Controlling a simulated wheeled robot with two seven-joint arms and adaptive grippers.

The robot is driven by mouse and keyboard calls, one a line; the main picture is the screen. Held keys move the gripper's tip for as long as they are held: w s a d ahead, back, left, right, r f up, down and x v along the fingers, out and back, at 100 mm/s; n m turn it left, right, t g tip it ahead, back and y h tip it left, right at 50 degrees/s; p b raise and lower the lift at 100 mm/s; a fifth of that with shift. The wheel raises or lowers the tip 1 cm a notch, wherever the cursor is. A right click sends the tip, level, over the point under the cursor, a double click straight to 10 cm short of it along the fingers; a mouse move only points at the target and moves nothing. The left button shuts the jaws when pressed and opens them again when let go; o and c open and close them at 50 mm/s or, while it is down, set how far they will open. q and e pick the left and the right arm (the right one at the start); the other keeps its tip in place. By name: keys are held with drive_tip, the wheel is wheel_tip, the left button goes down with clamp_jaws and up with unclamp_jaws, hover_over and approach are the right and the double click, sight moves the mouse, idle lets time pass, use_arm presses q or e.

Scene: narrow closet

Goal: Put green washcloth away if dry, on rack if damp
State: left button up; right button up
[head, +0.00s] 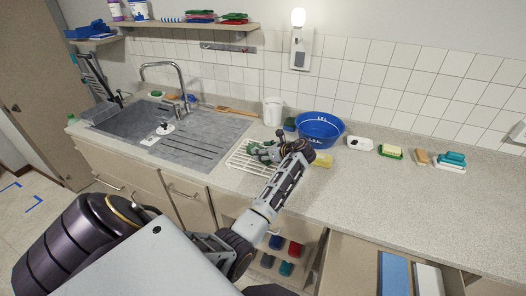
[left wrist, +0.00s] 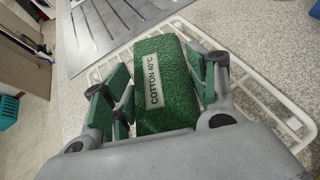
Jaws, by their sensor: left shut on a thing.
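The green washcloth (left wrist: 166,100) is a folded or rolled bundle with a pale label reading "COTTON 40°C" in the left wrist view. My left gripper (left wrist: 160,78) is shut on it, with a finger on each side. In the head view my left gripper (head: 264,152) is over the white wire rack (head: 240,163), on the counter just right of the sink. The rack also shows beneath the cloth in the left wrist view (left wrist: 270,108). I cannot tell whether the cloth touches the rack, nor whether it is damp. My right gripper is out of view.
A blue basin (head: 320,130) and a white cup (head: 272,111) stand behind the gripper. Soap dishes line the back. An open drawer (head: 370,250) holds blue and white items; folded coloured cloths (head: 294,249) sit lower left of it. The right counter front is clear.

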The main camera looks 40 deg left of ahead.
use_arm(q)
drive_tip(key=o, duration=1)
drive_tip(key=v, duration=1.2)
